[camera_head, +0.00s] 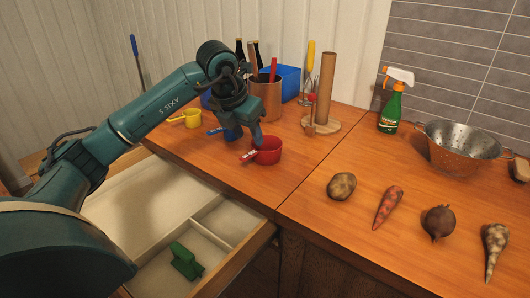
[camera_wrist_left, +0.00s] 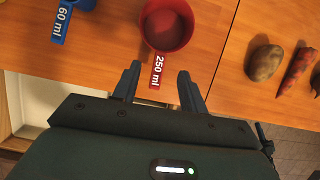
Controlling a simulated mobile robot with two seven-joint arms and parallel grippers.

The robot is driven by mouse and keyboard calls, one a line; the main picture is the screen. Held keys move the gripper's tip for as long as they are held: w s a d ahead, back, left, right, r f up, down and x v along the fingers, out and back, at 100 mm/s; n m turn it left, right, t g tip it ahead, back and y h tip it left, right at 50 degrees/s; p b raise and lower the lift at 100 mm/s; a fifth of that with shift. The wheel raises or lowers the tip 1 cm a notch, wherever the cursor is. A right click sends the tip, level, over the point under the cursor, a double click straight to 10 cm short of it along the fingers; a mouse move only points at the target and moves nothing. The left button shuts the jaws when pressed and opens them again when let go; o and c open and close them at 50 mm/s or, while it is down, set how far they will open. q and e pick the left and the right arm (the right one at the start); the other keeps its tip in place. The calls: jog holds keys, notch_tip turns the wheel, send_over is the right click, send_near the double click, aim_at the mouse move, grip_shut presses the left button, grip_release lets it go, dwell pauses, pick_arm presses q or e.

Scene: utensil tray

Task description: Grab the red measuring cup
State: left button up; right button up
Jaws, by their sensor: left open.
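The red measuring cup (camera_head: 268,153) stands on the wooden counter near its front edge, and in the left wrist view (camera_wrist_left: 168,26) its handle, marked 250 ml, points toward my gripper. My left gripper (camera_head: 247,143) is open and empty. In the left wrist view the fingers (camera_wrist_left: 158,84) appear on either side of the handle's end, with a gap on both sides. I cannot tell whether the fingertips are down at the handle's height. My right gripper is not in view.
A blue 60 ml cup (camera_wrist_left: 66,18) stands beside the red one, with a yellow cup (camera_head: 191,118) farther left. A copper utensil holder (camera_head: 265,101) and paper-towel stand (camera_head: 325,90) are behind. An open drawer (camera_head: 210,262) lies below. A potato (camera_head: 341,186) lies right.

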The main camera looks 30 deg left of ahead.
aim_at(253, 152)
pick_arm(q)
jog(key=x, duration=0.7)
jog(key=shift+s+f, duration=0.2)
jog(key=shift+c, duration=0.4)
grip_shut()
